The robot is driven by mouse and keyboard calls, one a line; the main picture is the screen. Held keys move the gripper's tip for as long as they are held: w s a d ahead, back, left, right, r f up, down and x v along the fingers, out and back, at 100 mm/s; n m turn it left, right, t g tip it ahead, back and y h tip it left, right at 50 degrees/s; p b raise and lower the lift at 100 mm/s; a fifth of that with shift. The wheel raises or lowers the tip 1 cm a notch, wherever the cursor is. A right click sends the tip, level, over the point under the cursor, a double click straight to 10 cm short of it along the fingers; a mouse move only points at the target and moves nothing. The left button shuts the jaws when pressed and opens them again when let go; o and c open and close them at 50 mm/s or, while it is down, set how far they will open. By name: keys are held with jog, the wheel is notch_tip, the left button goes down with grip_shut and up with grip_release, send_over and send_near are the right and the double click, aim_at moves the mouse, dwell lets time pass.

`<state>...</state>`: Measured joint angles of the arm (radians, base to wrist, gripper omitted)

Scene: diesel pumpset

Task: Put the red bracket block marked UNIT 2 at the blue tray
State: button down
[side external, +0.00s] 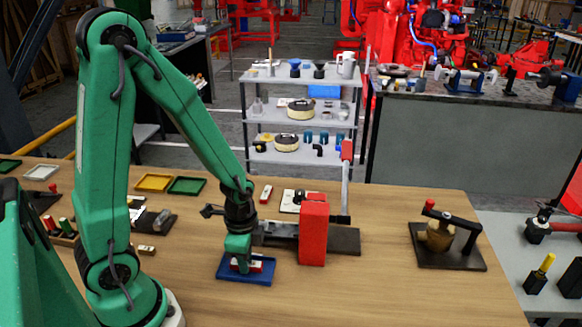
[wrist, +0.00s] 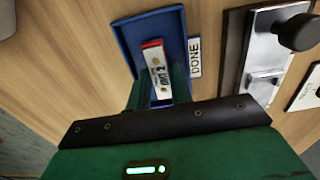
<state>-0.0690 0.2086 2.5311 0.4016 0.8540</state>
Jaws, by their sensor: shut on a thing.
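The bracket block (wrist: 156,62) shows a white top face marked UNIT 2 and a red end in the wrist view. It also shows low down in the side view (side external: 256,265), partly hidden by my gripper. My gripper (wrist: 160,82) is shut on it, with one green finger on each side. The blue tray (side external: 246,281) lies on the wooden table directly below my gripper (side external: 240,262). The block is over the tray (wrist: 124,42), within its rim outline. I cannot tell whether it touches the tray floor.
A DONE label (wrist: 195,57) lies beside the tray. A grey vise-like fixture with a red block (side external: 313,233) stands right of my gripper. Yellow (side external: 155,182) and green (side external: 187,186) trays lie behind. A black-based fixture (side external: 446,253) stands right; table between is clear.

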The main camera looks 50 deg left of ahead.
jog(key=shift+f, duration=0.25)
jog(key=c, duration=1.2)
grip_release()
jog(key=shift+o, duration=0.2)
jog(key=shift+r, duration=0.1)
jog(key=shift+r, duration=3.35)
